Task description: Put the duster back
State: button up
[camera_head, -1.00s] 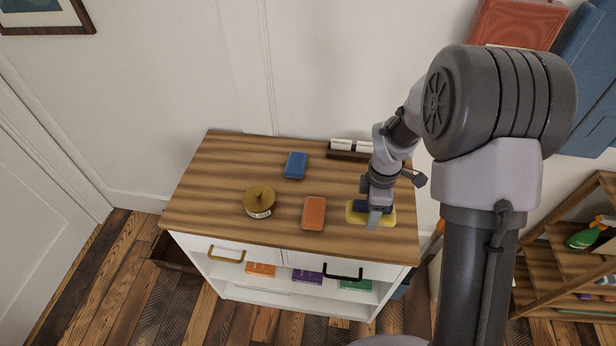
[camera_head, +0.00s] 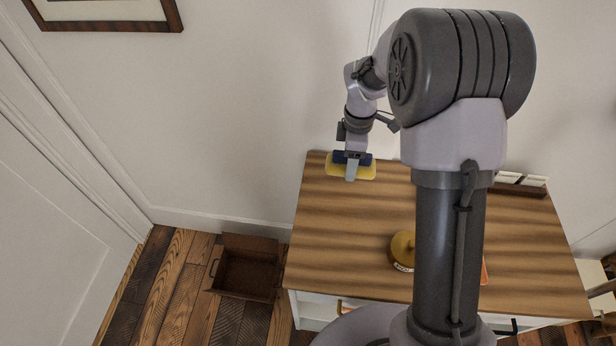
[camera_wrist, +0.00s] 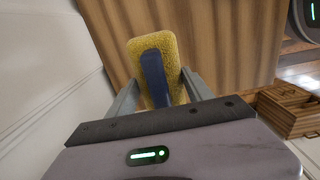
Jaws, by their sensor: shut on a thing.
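The duster (camera_head: 368,171) is a yellow pad with a blue handle. My gripper (camera_head: 351,172) is shut on its blue handle. In the head view the duster hangs at the back left corner of the wooden cabinet top (camera_head: 340,230), seemingly above it. In the wrist view the yellow pad (camera_wrist: 172,60) shows between my two fingers, with striped wood behind it. No place for the duster can be made out for sure.
An open brown wooden box (camera_head: 250,243) stands on the floor left of the cabinet. A mustard round pot (camera_head: 402,248) is on the cabinet top, partly behind my arm. A dark tray with white pieces (camera_head: 520,189) is at the back right. The top's left half is mostly clear.

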aim_at(345, 191)
jog(key=shift+w+a+f, duration=0.15)
jog(key=shift+a+f, duration=0.05)
jog(key=shift+a, duration=0.05)
jog(key=f+b, duration=0.1)
jog(key=f, duration=0.2)
jog(key=f+b, duration=0.2)
jog(key=f, duration=0.1)
jog(key=f+b, duration=0.2)
jog(key=f, duration=0.1)
jog(key=shift+d+f, duration=0.25)
jog(key=shift+f, duration=0.15)
jog(key=shift+r, duration=0.2)
jog(key=o, duration=1.5)
jog(key=shift+f, duration=0.15)
jog(key=shift+c, duration=0.2)
